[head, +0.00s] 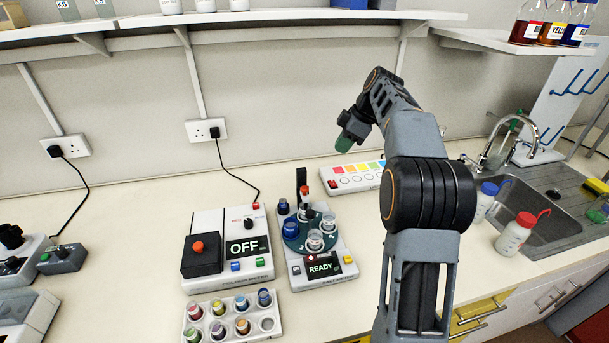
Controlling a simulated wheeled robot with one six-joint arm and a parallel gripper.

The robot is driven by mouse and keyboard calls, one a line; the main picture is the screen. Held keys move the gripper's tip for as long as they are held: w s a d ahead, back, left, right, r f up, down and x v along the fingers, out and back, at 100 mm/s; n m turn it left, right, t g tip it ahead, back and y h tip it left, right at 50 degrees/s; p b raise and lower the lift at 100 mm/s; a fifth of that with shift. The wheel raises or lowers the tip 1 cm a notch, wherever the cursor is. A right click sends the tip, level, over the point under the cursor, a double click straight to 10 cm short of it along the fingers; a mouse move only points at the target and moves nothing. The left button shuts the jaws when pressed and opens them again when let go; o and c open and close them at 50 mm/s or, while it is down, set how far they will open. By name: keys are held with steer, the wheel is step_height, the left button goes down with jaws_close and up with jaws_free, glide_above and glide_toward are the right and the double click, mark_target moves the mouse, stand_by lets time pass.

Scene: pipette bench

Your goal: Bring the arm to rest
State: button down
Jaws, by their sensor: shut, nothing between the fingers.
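My gripper (350,143) hangs at the end of my raised arm, right of the picture's middle. It is above the back of the bench, with its green-tipped fingers pointing down and to the left. The fingers are shut with nothing between them. In the picture the gripper shows just above a white strip with coloured squares (355,176); it looks apart from it. My arm bends up from the front of the bench, and its thick joint hides part of the bench behind it.
A meter reading OFF (226,248), a device reading READY (316,243) with vials, and a vial rack (230,318) stand left of my arm. Wash bottles (515,234) and a sink (545,208) are at right. Shelves (230,20) run above.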

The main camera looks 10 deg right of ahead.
steer(key=s+f+m+h, duration=0.2)
steer(key=s+f+m, duration=0.2)
steer(key=f+m, duration=0.45)
steer(key=s+a+m+t+h, duration=0.1)
steer(key=s+a, duration=0.3)
steer(key=s, duration=0.7)
steer(key=s+a+m+t+h, duration=0.1)
steer(key=s+a+m, duration=0.3)
steer(key=s, duration=0.7)
steer(key=shift+s+a+f+h, duration=0.15)
steer(key=shift+s+f+h, duration=0.05)
steer(key=shift+f+h, duration=0.2)
stand_by(2.1)
